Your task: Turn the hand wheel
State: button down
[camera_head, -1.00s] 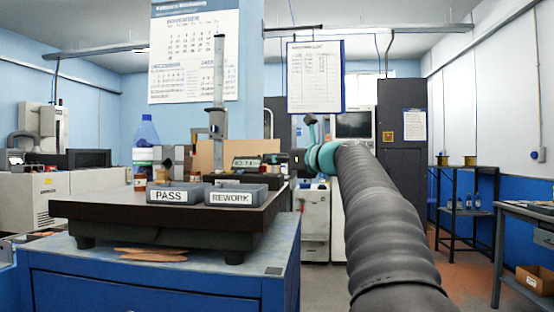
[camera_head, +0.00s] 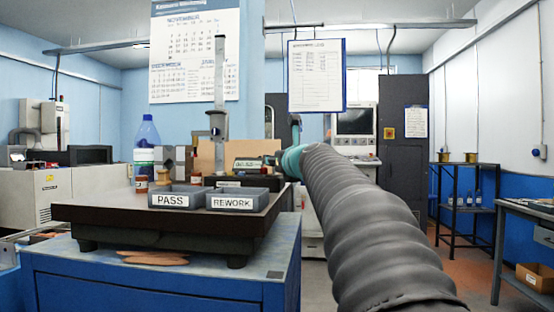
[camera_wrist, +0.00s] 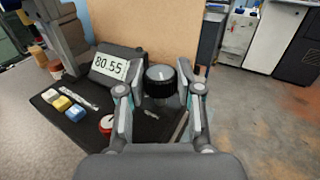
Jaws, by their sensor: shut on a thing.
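The hand wheel (camera_wrist: 160,82) is a black, ribbed knob with a grey rim in the wrist view. My gripper (camera_wrist: 159,72) has one finger on each side of it and is shut on it. The wheel is on a dark instrument with a tilted digital display (camera_wrist: 109,65) that seems to read 80.55. In the head view the small display (camera_head: 248,163) and the tall upright column (camera_head: 220,90) stand at the back of the bench. My sleeved arm reaches toward them, and the wheel and fingers cannot be made out there.
A dark slab (camera_head: 160,215) on a blue cabinet (camera_head: 165,280) carries the PASS tray (camera_head: 176,201) and the REWORK tray (camera_head: 232,203). A blue-capped bottle (camera_head: 147,133) stands at the back left. In the wrist view, small blocks (camera_wrist: 62,103) and a red-rimmed can (camera_wrist: 106,124) lie close by.

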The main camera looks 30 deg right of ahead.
jog(key=shift+a+r+m+h, duration=0.15)
jog(key=shift+m+h, duration=0.65)
jog(key=shift+h, duration=0.5)
jog(key=c, duration=0.7)
grip_release()
jog(key=shift+c, duration=0.2)
jog(key=v, duration=1.2)
jog(key=shift+r, duration=0.1)
